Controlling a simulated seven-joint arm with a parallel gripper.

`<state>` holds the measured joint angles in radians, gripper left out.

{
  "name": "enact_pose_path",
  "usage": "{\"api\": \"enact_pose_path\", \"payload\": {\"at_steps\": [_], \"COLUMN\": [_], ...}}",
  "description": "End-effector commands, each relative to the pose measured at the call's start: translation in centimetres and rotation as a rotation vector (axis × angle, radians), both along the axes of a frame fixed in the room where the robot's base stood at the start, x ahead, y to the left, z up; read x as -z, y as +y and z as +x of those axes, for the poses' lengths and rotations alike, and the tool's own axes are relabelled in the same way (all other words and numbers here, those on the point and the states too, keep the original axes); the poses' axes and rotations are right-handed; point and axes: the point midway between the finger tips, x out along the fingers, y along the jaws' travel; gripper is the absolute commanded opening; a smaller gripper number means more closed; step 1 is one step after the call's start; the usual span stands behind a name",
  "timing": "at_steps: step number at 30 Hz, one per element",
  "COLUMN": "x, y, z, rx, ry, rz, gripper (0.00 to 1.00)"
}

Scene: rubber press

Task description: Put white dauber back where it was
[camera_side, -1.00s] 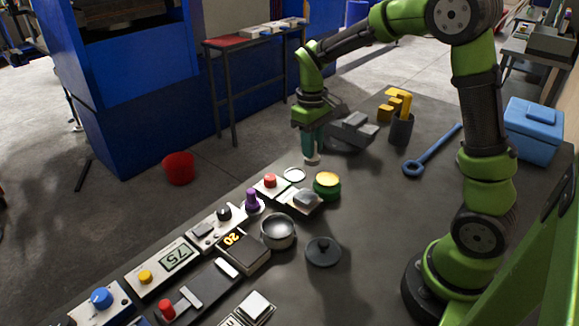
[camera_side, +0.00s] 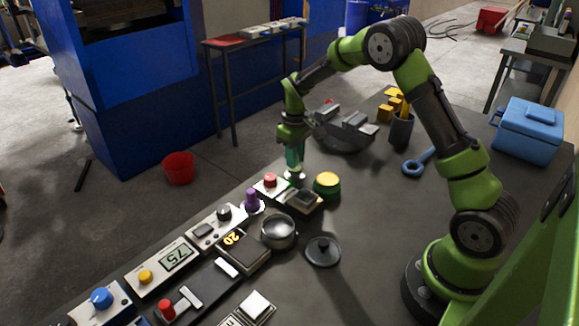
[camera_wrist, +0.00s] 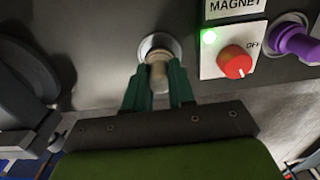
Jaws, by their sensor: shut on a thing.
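My gripper (camera_side: 294,162) points down with its green fingers shut on the white dauber. In the wrist view the gripper (camera_wrist: 158,80) has a finger on each side of the pale dauber (camera_wrist: 158,68). The dauber's far end is at a pale round holder (camera_wrist: 160,43), beside the magnet box with the red knob (camera_wrist: 235,62). I cannot tell whether the dauber is fully seated in it or just above. In the side view the fingers and dauber cover most of that holder.
A purple dauber (camera_side: 252,199) stands left of the red-knob box (camera_side: 270,187). A yellow-topped green jar (camera_side: 327,184) and a small box (camera_side: 303,201) are close on the right.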

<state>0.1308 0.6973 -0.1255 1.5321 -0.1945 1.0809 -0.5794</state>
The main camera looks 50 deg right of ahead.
Motion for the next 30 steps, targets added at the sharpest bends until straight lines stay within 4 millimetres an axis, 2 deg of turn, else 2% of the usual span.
{"api": "enact_pose_path", "payload": {"at_steps": [3,15,16,20,30], "x": [1.21,1.67,1.62,1.60,1.28], "y": [0.00,-0.01,-0.01,0.00,0.00], "z": [-0.02,0.01,0.01,0.01,0.02], "rx": [0.001,0.001,0.001,0.001,0.001], "ry": [0.001,-0.001,-0.001,-0.001,-0.002], "rz": [0.000,0.000,0.000,0.000,0.000], "gripper": [0.00,0.00,0.28,0.48,0.49]}}
